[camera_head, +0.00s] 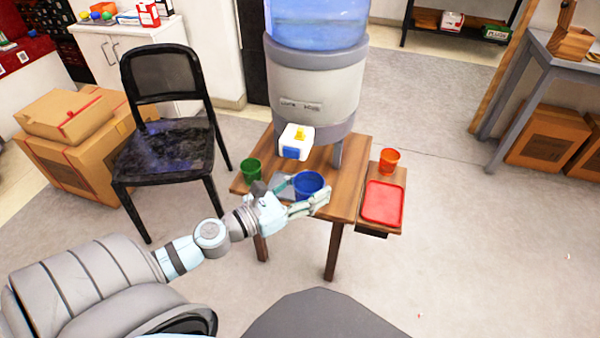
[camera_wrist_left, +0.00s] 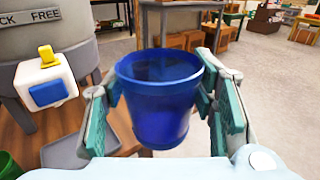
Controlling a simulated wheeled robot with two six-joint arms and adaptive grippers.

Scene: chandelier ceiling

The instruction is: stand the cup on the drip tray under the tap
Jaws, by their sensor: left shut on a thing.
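A blue cup (camera_head: 309,184) is upright between the fingers of my left gripper (camera_head: 303,197), which is shut on it. The cup (camera_wrist_left: 158,105) fills the middle of the left wrist view, with teal finger pads on both sides. The water dispenser's white tap (camera_head: 296,141) has a yellow top and a blue front; it also shows in the left wrist view (camera_wrist_left: 45,82). The grey drip tray (camera_head: 283,187) is on the wooden table below the tap, partly hidden by my gripper and the cup. The cup appears to the right of the tray. My right gripper is not in view.
A green cup (camera_head: 251,169) stands left of the drip tray on the table (camera_head: 347,190). An orange cup (camera_head: 389,160) and a red tray (camera_head: 384,203) are on the side shelf at right. A black chair (camera_head: 170,130) stands left of the table.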

